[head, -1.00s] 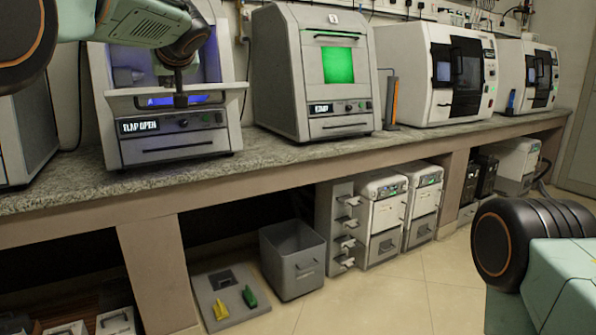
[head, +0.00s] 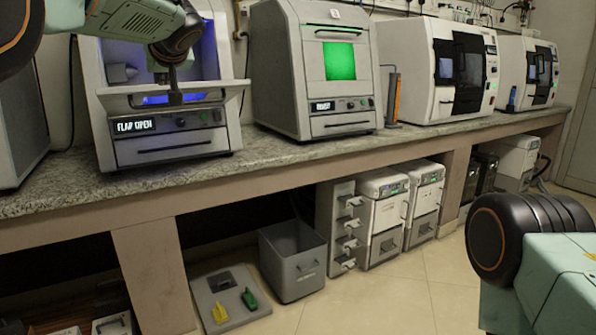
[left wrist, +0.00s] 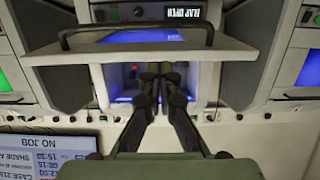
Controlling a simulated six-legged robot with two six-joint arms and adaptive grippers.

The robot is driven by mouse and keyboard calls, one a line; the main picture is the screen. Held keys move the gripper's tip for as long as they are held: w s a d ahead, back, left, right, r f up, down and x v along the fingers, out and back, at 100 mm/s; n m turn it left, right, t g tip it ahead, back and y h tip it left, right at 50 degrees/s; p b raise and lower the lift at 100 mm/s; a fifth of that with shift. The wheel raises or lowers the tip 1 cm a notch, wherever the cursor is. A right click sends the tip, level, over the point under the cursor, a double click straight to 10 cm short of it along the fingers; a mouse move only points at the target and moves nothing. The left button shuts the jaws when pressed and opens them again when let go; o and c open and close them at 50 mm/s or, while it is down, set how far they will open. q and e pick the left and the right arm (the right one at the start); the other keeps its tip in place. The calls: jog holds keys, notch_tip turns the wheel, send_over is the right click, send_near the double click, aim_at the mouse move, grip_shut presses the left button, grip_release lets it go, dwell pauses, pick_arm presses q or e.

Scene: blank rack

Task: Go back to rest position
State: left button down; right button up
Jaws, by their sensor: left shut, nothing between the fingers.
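My left gripper (head: 174,92) is shut and empty, in front of the open machine (head: 165,150) at the left of the bench. Its dark fingers also show close together in the left wrist view (left wrist: 161,80), pointing toward the blue-lit chamber. The machine's flap (head: 205,104) is folded down and its display reads FLAP OPEN. In the head view the fingers overlap the flap's edge; I cannot tell whether they touch it. My right arm shows at the lower right, but its gripper is out of view.
A machine with a green window (head: 338,62) and white machines (head: 408,75) stand along the stone bench (head: 265,152). Below are a grey bin (head: 300,273) and a floor tray (head: 207,285) with yellow and green pieces. The floor at the lower middle is clear.

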jog(key=shift+w+a, duration=0.1)
jog(key=shift+w, duration=0.05)
jog(key=shift+w, duration=0.1)
